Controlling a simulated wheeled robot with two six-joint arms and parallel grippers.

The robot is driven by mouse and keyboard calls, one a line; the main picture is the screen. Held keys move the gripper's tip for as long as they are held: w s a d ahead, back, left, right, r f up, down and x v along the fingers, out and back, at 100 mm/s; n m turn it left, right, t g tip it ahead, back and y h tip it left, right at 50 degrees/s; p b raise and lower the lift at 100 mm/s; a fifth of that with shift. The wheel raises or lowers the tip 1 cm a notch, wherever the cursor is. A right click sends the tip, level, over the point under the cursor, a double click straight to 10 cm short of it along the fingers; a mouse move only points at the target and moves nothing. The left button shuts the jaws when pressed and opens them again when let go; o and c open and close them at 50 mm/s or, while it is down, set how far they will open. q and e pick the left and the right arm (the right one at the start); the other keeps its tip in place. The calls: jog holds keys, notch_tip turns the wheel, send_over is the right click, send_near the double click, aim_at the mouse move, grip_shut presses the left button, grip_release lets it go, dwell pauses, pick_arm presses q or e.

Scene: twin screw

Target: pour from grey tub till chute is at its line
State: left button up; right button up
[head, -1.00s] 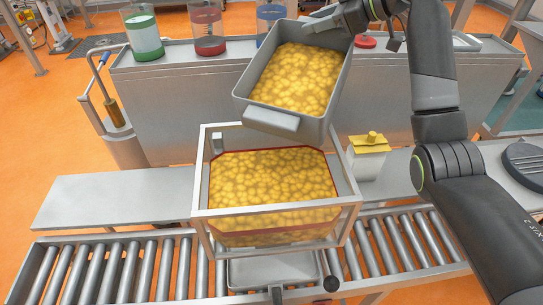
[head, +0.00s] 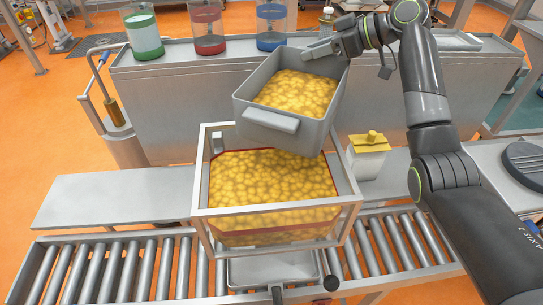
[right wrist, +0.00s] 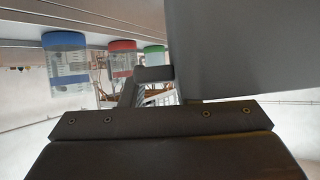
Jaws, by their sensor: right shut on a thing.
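The grey tub (head: 318,137) hangs above the back edge of the chute and holds a large amount of yellow pieces (head: 295,92). My right gripper (head: 322,49) is shut on its far rim, at the back right corner. The tub looks close to level, and no pieces are seen falling. The chute (head: 352,208) is a clear-sided bin in a pale metal frame, with yellow pieces (head: 270,180) inside. A red line (head: 332,178) runs round it, and the pieces lie close to it at the back. The tub hides part of the chute's back. The right wrist view shows the tub's grey wall (right wrist: 240,50).
A roller conveyor (head: 110,270) runs below the chute. A white container with a yellow top (head: 368,145) stands right of the chute. Jars with green (head: 146,48), red (head: 209,45) and blue (head: 271,40) bands stand on the back counter. The grey shelf (head: 110,195) at left is bare.

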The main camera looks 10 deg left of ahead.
jog(key=shift+f, duration=0.2)
jog(key=shift+r, duration=0.1)
jog(key=shift+r, duration=1.45)
jog(key=shift+d, duration=0.1)
